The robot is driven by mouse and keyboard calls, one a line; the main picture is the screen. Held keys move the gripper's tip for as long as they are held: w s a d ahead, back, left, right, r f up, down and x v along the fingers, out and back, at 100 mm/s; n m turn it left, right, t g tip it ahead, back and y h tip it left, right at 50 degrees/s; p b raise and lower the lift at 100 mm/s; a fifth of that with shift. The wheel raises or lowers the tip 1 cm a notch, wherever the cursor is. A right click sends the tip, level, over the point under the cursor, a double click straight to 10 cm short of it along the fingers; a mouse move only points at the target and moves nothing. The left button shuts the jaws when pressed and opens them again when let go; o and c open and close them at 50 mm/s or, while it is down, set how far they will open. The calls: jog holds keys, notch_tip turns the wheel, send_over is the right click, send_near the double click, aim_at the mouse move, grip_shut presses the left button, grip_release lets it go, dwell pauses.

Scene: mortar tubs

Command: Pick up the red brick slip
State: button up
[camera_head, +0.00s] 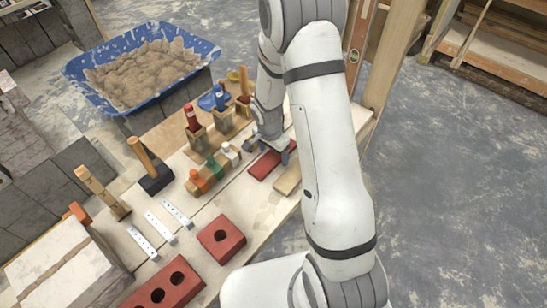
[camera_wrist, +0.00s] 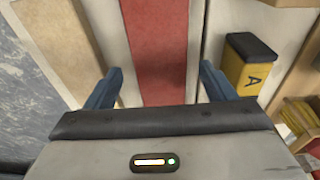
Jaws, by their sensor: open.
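The red brick slip (camera_head: 264,165) is a flat, narrow red strip lying on the light workbench in the head view, partly hidden by my gripper. In the wrist view the red slip (camera_wrist: 163,50) runs lengthwise between my two fingers. My gripper (camera_head: 270,147) is open above the slip, with one blue-grey finger on each side. In the wrist view the gap of my gripper (camera_wrist: 160,85) spans wider than the slip, and the fingers look apart from it. I cannot tell the exact height of the fingertips over the bench.
A tan strip (camera_head: 288,179) lies just right of the slip. Left of it stands a wooden block with orange, green and white pieces (camera_head: 213,168). A yellow-and-black item (camera_wrist: 246,62) is close to the right finger. Red holed bricks (camera_head: 221,239) lie nearer the front.

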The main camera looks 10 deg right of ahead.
jog(key=shift+f, duration=0.5)
jog(key=c, duration=1.3)
